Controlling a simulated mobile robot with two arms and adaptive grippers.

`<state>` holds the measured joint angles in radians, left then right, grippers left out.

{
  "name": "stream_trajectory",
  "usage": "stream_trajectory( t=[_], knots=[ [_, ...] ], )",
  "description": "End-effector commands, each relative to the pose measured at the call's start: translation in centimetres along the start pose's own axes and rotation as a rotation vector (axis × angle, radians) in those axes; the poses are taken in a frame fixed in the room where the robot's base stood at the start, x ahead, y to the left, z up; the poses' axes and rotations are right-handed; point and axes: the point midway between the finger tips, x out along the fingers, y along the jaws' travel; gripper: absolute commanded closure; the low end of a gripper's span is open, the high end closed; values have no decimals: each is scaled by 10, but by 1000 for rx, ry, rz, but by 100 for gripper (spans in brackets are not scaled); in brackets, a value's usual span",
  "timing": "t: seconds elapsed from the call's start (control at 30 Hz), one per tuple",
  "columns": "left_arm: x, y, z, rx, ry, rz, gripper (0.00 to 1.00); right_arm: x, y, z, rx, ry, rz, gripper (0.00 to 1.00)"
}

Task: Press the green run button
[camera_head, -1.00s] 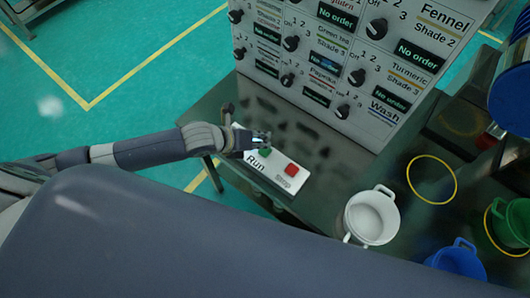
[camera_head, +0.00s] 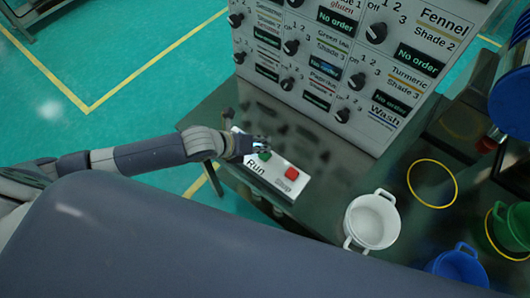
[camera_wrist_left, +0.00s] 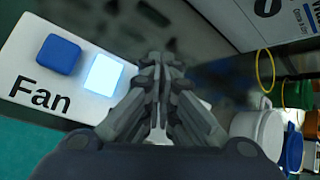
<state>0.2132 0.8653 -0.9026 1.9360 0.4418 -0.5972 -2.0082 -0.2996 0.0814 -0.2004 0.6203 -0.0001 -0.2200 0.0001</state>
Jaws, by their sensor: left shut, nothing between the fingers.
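The green run button (camera_head: 264,155) sits on a white panel (camera_head: 284,171) marked "Run", beside a red button (camera_head: 291,173). My left gripper (camera_head: 258,144) is shut and empty, just behind the green button in the head view and partly covering the panel's far end. I cannot tell whether its fingertips touch the button. In the left wrist view the closed fingers (camera_wrist_left: 158,88) hide the green button. A white panel marked "Fan" (camera_wrist_left: 58,82) lies to their left there, with a blue button (camera_wrist_left: 58,54) and a bright, lit square (camera_wrist_left: 103,74). My right gripper is out of view.
A control cabinet (camera_head: 375,125) with knobs and small displays stands behind the panel on a dark metal table (camera_head: 330,208). A white pot (camera_head: 372,220), a blue pot (camera_head: 458,265), a green pot (camera_head: 512,228) and yellow rings (camera_head: 432,183) are on the right.

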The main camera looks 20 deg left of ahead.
Motion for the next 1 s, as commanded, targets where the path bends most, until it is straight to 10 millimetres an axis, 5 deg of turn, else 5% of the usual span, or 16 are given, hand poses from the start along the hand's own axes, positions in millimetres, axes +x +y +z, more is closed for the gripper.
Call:
stream_trajectory(
  t=[1.0],
  knots=[
    [6, 4, -4, 0, 0, 0, 100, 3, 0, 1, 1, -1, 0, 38]
  ],
)
